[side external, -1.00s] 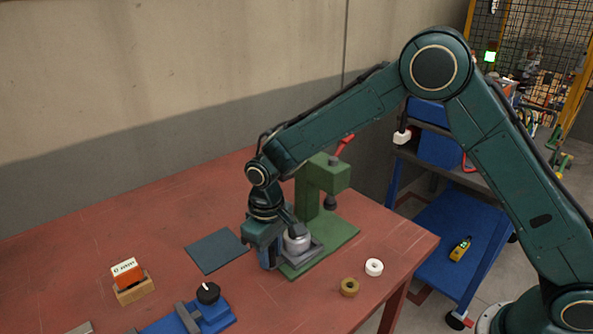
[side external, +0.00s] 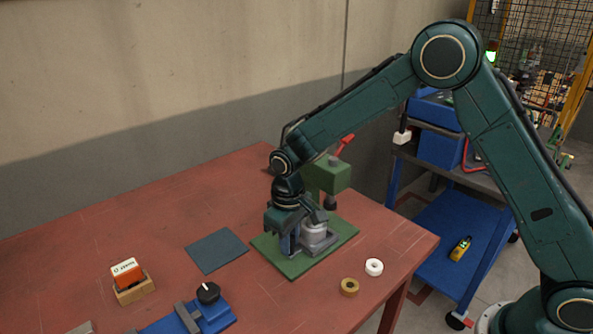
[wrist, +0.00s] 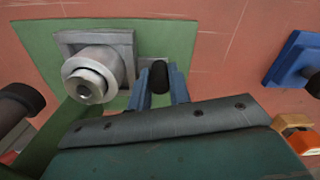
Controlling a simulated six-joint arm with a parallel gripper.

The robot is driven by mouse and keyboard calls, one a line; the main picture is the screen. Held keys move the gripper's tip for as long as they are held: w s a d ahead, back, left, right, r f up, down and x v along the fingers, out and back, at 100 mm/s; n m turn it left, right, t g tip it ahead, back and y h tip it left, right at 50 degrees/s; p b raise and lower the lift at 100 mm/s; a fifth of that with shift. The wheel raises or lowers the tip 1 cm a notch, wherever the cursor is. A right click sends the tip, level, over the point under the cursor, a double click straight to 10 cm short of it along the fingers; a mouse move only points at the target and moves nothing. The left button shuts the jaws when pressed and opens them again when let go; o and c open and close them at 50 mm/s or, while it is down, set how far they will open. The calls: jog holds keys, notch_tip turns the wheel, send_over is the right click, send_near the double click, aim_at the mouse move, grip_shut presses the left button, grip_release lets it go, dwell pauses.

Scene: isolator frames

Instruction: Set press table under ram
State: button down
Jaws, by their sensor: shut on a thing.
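The press table (side external: 328,246), a grey block on the green base of the press (side external: 335,176), carries a silver cylinder (side external: 314,232). In the wrist view the table (wrist: 72,42) and the cylinder (wrist: 95,75) show at left. My gripper (side external: 290,250) is shut on the table's black knob (wrist: 158,76), with its blue fingers (wrist: 159,95) on either side. The dark ram (side external: 330,201) hangs above and just behind the cylinder in the side view. The ram tip (wrist: 22,98) shows left of the cylinder in the wrist view, apart from it.
A white ring (side external: 374,267) and a brass ring (side external: 349,287) lie right of the press. A dark mat (side external: 216,250) lies left. An orange-and-white block on a wooden holder (side external: 134,293) and a blue fixture (side external: 206,307) with a black knob stand in front.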

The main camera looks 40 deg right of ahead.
jog(key=shift+w+d, duration=0.1)
jog(key=shift+d, duration=0.9)
jog(key=c, duration=1.6)
grip_release()
jog(key=shift+r, duration=0.15)
notch_tip(320, 180, up, 14)
jog(key=shift+f, duration=0.2)
